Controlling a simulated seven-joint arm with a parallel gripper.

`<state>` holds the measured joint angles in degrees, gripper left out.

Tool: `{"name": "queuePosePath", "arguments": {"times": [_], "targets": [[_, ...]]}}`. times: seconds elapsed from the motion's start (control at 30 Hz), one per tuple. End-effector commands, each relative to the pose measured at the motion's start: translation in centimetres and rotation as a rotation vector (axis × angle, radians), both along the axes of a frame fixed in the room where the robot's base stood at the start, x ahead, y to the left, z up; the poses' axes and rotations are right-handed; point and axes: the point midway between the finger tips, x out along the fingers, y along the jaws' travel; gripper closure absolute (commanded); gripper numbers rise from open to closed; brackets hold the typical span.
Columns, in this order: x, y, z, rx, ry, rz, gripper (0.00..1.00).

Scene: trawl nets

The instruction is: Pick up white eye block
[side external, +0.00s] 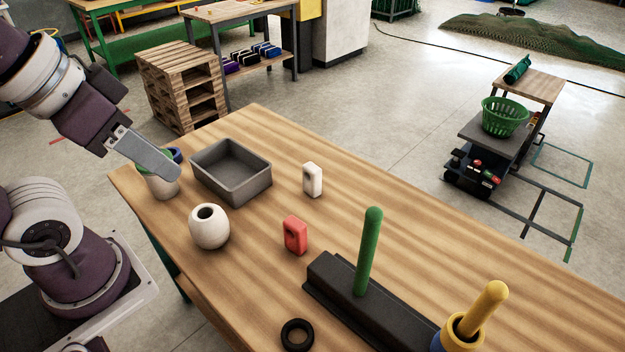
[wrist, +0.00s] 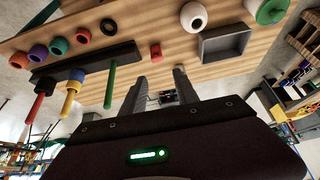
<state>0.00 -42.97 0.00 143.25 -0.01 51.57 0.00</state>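The white eye block (side external: 312,180) stands upright on the wooden table, right of the grey tray, with a dark hole in its face. I cannot make it out in the wrist view. My gripper (side external: 178,174) is raised at the left, in front of the tray's left side and overlapping a white and green round piece, well apart from the white block. In the wrist view my gripper (wrist: 160,74) shows two fingers apart with nothing held between them. A similar red eye block (side external: 295,235) stands nearer the camera; it also shows in the wrist view (wrist: 155,51).
The grey tray (side external: 260,187) looks empty. A white round pot (side external: 209,230), a black ring (side external: 297,335) and a dark base (side external: 330,284) with an upright green peg (side external: 369,250) and a yellow peg (side external: 485,308) stand nearby. The table right of the white block is bare.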

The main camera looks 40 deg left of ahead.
Motion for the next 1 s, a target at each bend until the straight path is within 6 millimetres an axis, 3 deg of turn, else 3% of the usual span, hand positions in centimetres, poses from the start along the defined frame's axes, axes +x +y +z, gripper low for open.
{"name": "queuePosePath", "arguments": {"times": [0.07,0.23,0.57,0.67,0.77,0.8,0.9,1.0], "targets": [[0.0,0.0,0.0,0.0,0.0,0.0,0.64],[0.0,0.0,0.0,0.0,0.0,0.0,0.3],[0.7,0.2,0.0,0.004,-0.004,0.002,0.29],[5.3,1.2,-0.2,0.035,-0.04,0.014,0.29],[13.1,3.3,-1.8,0.086,-0.114,0.013,0.29],[16.2,4.1,-2.8,0.106,-0.15,0.006,0.29],[23.1,5.9,-6.4,0.138,-0.239,-0.028,0.29],[28.2,7.2,-11.3,0.141,-0.33,-0.07,0.29]]}}
